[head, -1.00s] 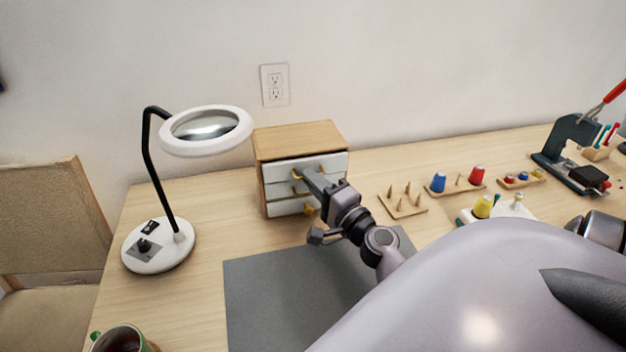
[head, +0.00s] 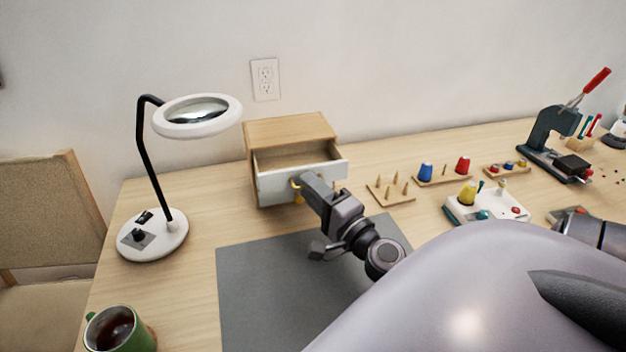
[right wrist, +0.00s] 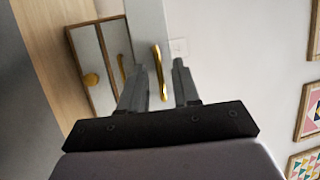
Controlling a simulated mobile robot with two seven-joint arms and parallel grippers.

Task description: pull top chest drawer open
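The small wooden chest (head: 290,130) stands at the back of the table, with pale drawer fronts. Its top drawer (head: 325,168) is pulled out, and its empty-looking inside shows from above. My right gripper (head: 302,184) is at the brass handle (head: 295,183) of this drawer. In the right wrist view, the fingers (right wrist: 160,85) stand apart on either side of the brass handle (right wrist: 158,68), with gaps visible beside it. The lower drawers (right wrist: 95,65) look shut; one round brass knob shows there. My left gripper is not in view.
A magnifier lamp (head: 152,235) stands left of the chest. A grey mat (head: 265,290) lies in front, and a green mug (head: 120,330) is at the near left.

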